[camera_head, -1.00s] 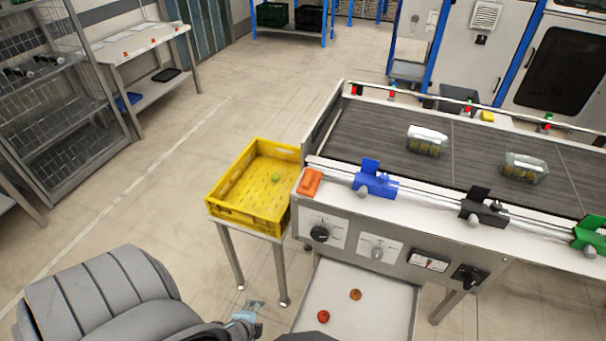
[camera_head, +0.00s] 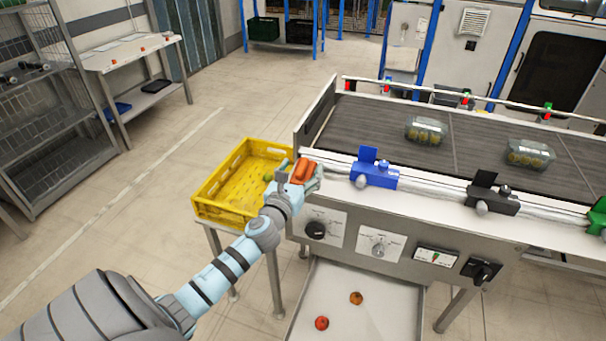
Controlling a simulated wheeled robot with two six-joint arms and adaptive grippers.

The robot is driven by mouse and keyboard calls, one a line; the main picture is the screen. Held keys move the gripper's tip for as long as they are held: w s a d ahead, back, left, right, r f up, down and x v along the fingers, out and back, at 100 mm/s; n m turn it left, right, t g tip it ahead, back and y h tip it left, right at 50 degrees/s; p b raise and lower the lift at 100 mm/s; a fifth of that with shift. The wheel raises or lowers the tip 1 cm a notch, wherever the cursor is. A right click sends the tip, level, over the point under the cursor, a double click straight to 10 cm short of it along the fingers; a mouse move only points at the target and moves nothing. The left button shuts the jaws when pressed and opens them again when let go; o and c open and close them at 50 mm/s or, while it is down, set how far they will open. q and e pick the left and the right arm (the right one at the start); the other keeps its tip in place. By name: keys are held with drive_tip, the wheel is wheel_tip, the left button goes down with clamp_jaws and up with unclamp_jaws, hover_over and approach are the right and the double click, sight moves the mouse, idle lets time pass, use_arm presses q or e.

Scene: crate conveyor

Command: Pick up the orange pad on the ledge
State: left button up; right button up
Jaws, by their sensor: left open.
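The orange pad (camera_head: 303,171) lies on the white ledge (camera_head: 336,186) at the near left corner of the conveyor. My left gripper (camera_head: 300,172) is at the pad, its fingers open around it in the picture. The gripper body and wrist hide the pad's near end. Whether the fingers touch the pad I cannot tell. My right gripper is not in view.
A yellow crate (camera_head: 222,211) with a green round item inside stands left of the ledge on a stand. A blue clamp block (camera_head: 374,174) and a black one (camera_head: 492,199) sit along the ledge to the right. Clear tubs (camera_head: 426,130) lie on the belt (camera_head: 370,125).

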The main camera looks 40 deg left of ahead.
use_arm(q)
drive_tip(key=shift+x, duration=0.9)
drive_tip(key=shift+s+d, duration=0.1)
drive_tip(key=c, duration=1.2)
drive_tip(key=shift+c, duration=0.7)
